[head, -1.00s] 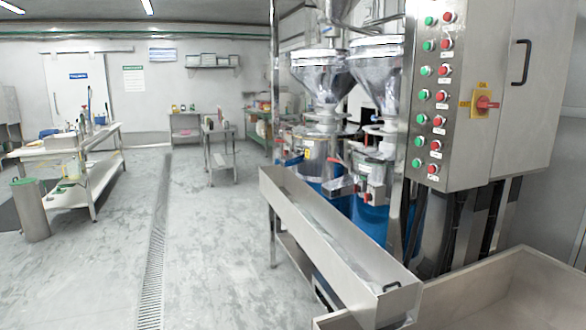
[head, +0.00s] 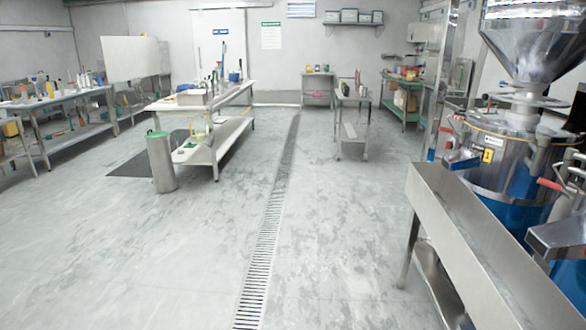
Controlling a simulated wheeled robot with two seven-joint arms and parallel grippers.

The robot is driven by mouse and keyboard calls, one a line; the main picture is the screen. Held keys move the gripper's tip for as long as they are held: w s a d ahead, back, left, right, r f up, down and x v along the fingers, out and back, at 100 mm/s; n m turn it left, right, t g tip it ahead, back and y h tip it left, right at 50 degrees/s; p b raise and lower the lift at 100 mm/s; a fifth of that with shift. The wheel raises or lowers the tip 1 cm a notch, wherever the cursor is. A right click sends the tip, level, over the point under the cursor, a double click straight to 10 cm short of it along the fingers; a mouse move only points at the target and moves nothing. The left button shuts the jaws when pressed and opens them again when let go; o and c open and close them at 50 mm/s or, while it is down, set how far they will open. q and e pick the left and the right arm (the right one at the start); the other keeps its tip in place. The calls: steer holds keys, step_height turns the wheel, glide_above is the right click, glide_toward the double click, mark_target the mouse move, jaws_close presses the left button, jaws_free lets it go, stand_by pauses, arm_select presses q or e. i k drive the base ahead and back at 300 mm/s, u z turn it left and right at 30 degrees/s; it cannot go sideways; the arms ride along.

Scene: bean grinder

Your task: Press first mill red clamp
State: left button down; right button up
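A mill (head: 500,155) with a steel drum, a blue lower part and a funnel hopper (head: 530,45) above it stands at the right. A red-ended clamp handle (head: 457,118) shows on its upper left side. Another red-ended handle (head: 550,185) shows farther right, by a steel spout (head: 560,235) that the right edge cuts off. I cannot tell which mill that handle belongs to. Neither of my grippers shows in the head view.
A long steel trough (head: 470,240) on legs stands in front of the mills. The floor (head: 330,240) to its left is clear, with a drain grate (head: 268,235) along it. A worktable (head: 200,102) and a steel bin (head: 162,162) stand farther left.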

mark_target(441, 128)
steer(key=u, duration=0.1)
steer(key=i, duration=2.35)
steer(key=z, duration=1.25)
steer(key=i, duration=1.55)
steer(key=z, duration=0.9)
